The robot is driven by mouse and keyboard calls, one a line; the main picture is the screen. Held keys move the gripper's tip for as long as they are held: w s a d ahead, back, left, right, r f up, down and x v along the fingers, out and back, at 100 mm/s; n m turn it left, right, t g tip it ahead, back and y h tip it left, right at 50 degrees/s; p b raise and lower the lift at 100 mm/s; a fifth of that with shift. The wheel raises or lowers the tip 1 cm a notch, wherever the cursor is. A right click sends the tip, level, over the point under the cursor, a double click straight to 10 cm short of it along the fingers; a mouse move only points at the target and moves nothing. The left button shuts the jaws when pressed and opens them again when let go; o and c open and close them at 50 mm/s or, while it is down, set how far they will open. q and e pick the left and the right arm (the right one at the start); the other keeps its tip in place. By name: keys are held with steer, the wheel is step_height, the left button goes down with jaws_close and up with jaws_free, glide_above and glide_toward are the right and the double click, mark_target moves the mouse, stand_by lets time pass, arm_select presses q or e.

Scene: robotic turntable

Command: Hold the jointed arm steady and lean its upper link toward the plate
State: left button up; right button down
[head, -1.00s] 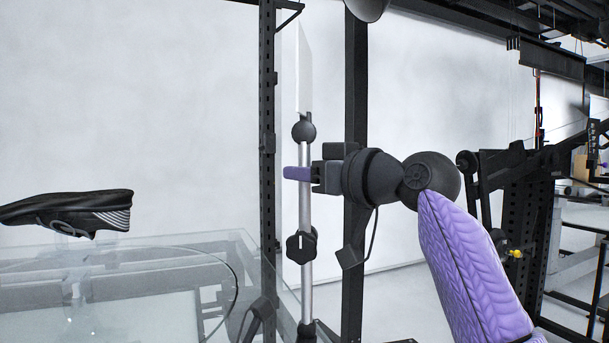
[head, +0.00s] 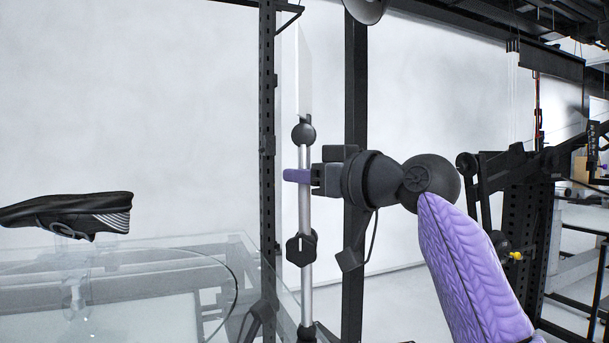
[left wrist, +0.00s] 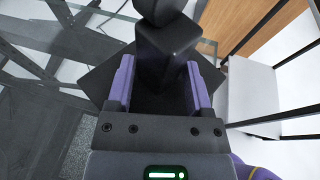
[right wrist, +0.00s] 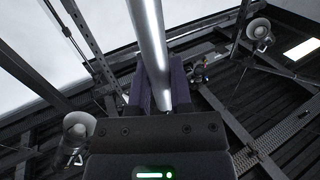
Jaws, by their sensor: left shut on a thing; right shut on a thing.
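The jointed arm stands almost upright in the head view, with a silver upper link (head: 304,215) between a black lower joint (head: 301,250) and a black top joint (head: 303,133). A thin white panel (head: 304,75) rises from the top joint. My right gripper (head: 298,176) is shut on the upper link, below the top joint. The silver link (right wrist: 150,45) also runs between its purple fingers in the right wrist view. My left gripper (left wrist: 158,85) is outside the head view and shut on a black blocky part (left wrist: 162,48).
A black shoe (head: 75,215) is at the left above the glass tabletop (head: 170,250), on a clear support. A dark upright post (head: 268,130) stands just left of the jointed arm, and another (head: 357,90) stands behind it. A dark frame machine (head: 525,200) is at the right.

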steer(key=shift+f, duration=0.1)
steer(key=a+h, duration=0.1)
steer(key=a+n+g+h, duration=0.1)
steer(key=a+f+n+g+h, duration=0.1)
steer(key=shift+w+a, duration=0.25)
steer(key=shift+a, duration=0.1)
steer(key=c, duration=0.6)
jaws_free()
steer(key=shift+d+r, duration=0.1)
steer(key=shift+o, duration=0.2)
steer(key=v, duration=1.2)
steer(key=shift+r, duration=0.15)
